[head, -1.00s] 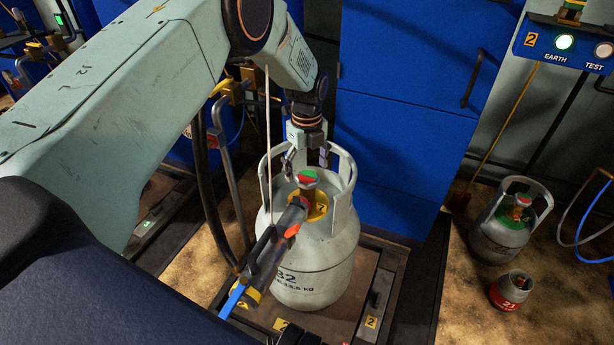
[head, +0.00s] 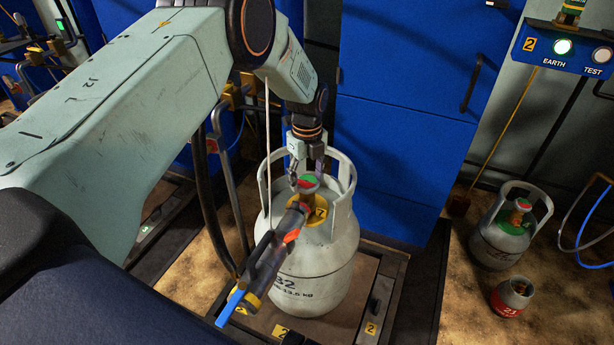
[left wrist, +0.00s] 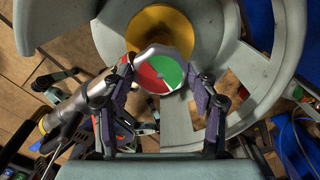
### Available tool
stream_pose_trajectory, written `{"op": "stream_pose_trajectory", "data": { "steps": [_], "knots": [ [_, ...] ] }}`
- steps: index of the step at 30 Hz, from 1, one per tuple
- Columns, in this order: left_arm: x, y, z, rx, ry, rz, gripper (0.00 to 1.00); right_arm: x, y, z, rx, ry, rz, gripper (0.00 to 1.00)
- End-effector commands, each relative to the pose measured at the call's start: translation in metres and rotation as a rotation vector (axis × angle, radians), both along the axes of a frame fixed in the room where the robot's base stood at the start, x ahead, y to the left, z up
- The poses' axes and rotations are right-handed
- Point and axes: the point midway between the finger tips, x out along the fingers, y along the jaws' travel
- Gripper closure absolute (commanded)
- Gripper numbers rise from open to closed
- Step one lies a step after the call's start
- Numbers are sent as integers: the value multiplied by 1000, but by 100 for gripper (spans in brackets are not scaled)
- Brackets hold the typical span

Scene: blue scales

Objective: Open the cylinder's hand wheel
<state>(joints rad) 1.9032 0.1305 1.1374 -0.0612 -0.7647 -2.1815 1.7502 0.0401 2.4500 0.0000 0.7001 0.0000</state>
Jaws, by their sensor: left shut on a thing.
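The grey gas cylinder (head: 315,268) stands upright on the scale platform (head: 345,318) under my left arm. Its hand wheel (head: 308,184), with a red and green top, sits inside the collar above a yellow ring. My left gripper (head: 306,178) points down into the collar and is shut on the hand wheel. In the left wrist view, its two fingers (left wrist: 163,80) lie on either side of the red and green disc (left wrist: 166,74). A dark filling head (head: 272,250) with an orange part and a blue end leans at the valve. My right gripper is not in view.
A blue cabinet (head: 405,110) stands close behind the cylinder. A smaller grey cylinder (head: 503,235) and a small red and grey one (head: 511,296) stand on the floor at right. The cylinder's collar (head: 346,180) rises around my left gripper. A hose (head: 208,190) hangs at left.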

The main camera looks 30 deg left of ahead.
Motion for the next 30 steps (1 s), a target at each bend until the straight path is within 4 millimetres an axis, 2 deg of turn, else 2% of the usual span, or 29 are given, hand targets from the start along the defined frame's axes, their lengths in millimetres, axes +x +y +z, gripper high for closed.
{"op": "stream_pose_trajectory", "data": {
  "steps": [4, 14, 20, 30],
  "knots": [
    [1, 0, 0, 0, -2, 0, 72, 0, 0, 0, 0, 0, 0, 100],
    [1, 1, 2, 0, -1, 65, 72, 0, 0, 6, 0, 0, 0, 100],
    [0, 1, 2, 0, -1, 200, 72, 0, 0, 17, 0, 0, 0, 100],
    [0, 1, 2, 1, -3, 519, 72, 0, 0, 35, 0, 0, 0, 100]
  ]
}}
